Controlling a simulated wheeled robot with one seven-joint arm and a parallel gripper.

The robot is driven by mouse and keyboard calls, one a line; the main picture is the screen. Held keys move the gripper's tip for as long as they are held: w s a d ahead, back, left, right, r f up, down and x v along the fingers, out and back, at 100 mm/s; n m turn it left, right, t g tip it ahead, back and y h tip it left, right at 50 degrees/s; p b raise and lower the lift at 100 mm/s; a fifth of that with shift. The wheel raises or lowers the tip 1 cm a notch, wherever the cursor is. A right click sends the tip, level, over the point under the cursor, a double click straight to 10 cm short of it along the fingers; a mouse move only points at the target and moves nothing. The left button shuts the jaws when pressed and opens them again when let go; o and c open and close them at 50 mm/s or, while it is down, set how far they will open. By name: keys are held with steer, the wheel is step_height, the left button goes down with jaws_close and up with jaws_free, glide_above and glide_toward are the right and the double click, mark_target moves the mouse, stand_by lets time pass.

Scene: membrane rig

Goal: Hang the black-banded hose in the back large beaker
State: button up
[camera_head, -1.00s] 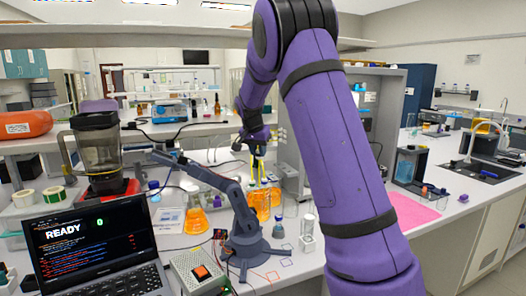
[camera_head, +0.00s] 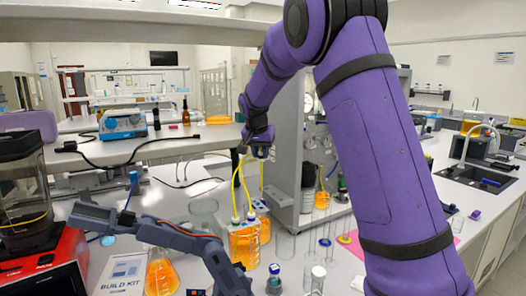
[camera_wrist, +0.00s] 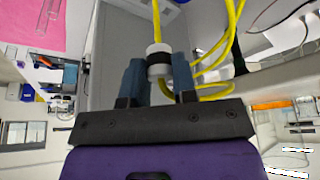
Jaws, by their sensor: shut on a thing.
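My gripper (camera_wrist: 158,75) is shut on the white collar with a black band (camera_wrist: 158,62) on a yellow hose (camera_wrist: 156,18). In the head view my gripper (camera_head: 259,152) is above the beakers, with yellow hose (camera_head: 237,185) hanging below it. A large beaker of orange liquid (camera_head: 243,248) stands in front, and a second orange-filled beaker (camera_head: 264,222) shows partly behind it. Yellow hose ends with pale fittings reach down at their rims. An empty glass vessel (camera_head: 204,214) stands to the left. The held hose's lower end cannot be told apart.
A dark small robot arm (camera_head: 175,237) reaches across the bench before the beakers. A flask of orange liquid (camera_head: 161,275) and a build kit card (camera_head: 122,273) are at the front. A grey cabinet (camera_head: 285,180) stands close right of my gripper. A blender on a red base (camera_head: 45,255) is left.

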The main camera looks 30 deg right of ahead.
steer(key=shift+f, duration=2.45)
steer(key=shift+s, duration=0.15)
